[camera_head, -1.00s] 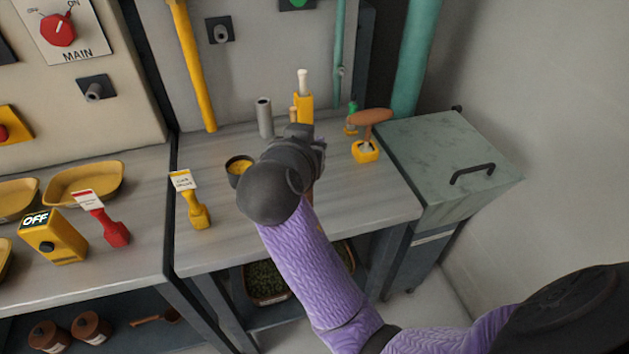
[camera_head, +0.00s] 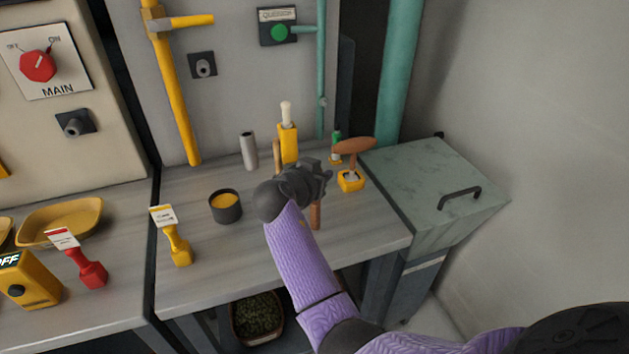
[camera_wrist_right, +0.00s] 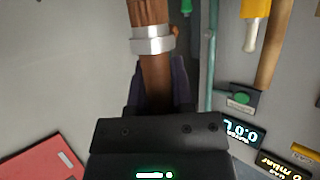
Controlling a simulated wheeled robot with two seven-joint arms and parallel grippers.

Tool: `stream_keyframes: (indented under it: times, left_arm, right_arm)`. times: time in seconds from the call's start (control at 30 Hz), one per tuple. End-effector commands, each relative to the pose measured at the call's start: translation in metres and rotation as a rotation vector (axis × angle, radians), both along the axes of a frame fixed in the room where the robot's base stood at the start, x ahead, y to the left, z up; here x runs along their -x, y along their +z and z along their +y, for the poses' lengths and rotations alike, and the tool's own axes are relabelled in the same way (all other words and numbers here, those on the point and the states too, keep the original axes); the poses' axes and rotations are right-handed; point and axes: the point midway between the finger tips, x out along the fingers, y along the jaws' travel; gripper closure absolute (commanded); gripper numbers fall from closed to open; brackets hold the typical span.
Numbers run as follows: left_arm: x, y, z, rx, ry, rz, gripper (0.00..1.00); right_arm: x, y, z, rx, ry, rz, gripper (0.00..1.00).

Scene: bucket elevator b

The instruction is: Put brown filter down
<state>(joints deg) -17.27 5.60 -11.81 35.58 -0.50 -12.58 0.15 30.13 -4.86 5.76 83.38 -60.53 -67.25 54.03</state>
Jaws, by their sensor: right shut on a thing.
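My right gripper (camera_head: 318,178) is shut on a brown rod-like thing (camera_head: 316,216), which I take to be the brown filter. In the head view its lower part shows beneath the jaws, over the grey bench. In the right wrist view the filter (camera_wrist_right: 154,80) runs up from between the fingers and has a silver band around it. Whether its lower end touches the bench cannot be told. My left gripper is not in view.
A dark cup with yellow contents (camera_head: 225,207) stands left of the gripper. A yellow bottle (camera_head: 288,143), a grey cylinder (camera_head: 249,152) and a brown-topped tool in a yellow holder (camera_head: 351,181) stand behind it. The bench front (camera_head: 260,250) is clear.

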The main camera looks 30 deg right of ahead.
Motion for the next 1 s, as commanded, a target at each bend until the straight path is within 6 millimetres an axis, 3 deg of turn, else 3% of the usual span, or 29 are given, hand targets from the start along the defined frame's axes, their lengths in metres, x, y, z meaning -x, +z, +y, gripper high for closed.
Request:
stream_keyframes:
  times: [0.37,0.4,0.53,1.0]
  left_arm:
    - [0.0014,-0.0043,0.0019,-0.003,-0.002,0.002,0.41]
    - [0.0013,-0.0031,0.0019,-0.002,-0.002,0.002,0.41]
    - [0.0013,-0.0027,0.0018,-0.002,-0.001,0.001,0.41]
    - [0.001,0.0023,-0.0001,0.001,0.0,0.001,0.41]
  right_arm:
    - [0.0,-0.0069,0.0001,0.0,0.0,-0.001,1.0]
    - [0.0001,-0.0056,0.0,0.0,0.0,-0.001,0.64]
    - [0.0,-0.0051,0.0,0.0,0.0,-0.001,0.37]
    - [0.0,0.0008,-0.0014,0.0,0.001,-0.002,0.37]
